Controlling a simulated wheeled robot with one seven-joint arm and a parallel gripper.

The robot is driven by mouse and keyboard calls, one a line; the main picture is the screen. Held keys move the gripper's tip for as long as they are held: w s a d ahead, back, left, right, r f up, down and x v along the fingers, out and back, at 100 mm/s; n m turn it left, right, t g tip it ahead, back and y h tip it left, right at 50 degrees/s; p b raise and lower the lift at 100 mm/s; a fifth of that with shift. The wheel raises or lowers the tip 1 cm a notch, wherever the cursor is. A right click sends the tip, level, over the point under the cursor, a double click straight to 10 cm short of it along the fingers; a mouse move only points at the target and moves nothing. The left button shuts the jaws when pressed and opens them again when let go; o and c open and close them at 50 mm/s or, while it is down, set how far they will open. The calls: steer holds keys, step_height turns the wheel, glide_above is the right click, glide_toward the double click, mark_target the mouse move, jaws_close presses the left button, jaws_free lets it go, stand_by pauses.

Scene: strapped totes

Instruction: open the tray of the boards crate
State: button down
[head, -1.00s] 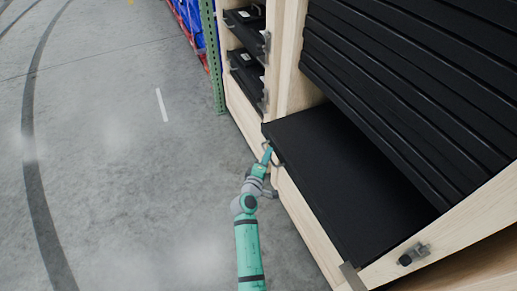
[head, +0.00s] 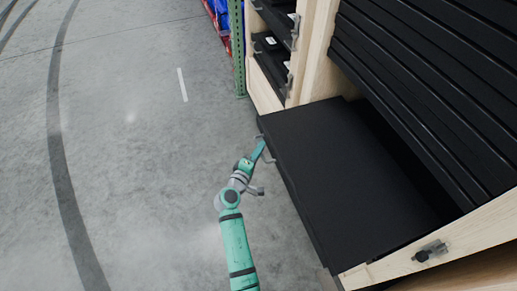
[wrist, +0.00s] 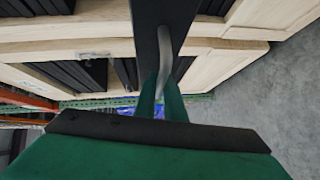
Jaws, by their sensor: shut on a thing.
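The black tray (head: 345,170) of the wooden crate (head: 410,255) sticks out well past the crate's front, over the floor. A thin grey handle (head: 268,158) is on its front edge near the far end. My gripper (head: 262,146) is at that handle and shut on it. In the wrist view the two green fingers of my gripper (wrist: 160,102) close around the curved grey handle (wrist: 166,58), with the black tray front (wrist: 150,25) behind it. The fingertips' contact is small and partly hidden.
Black ribbed panels (head: 430,75) rise above the tray. A metal latch (head: 430,251) sits on the crate's near wooden side. A second crate with black trays (head: 272,52) and a green rack post (head: 238,45) stand beyond. The concrete floor (head: 130,150) at left is clear.

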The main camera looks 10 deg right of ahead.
steer(key=c, duration=1.8)
jaws_free()
steer(key=shift+c, duration=0.2)
steer(key=v, duration=1)
steer(key=shift+s+a, duration=0.25)
steer(key=shift+s+d, duration=0.1)
steer(key=shift+s, duration=0.05)
steer(key=shift+f, duration=0.1)
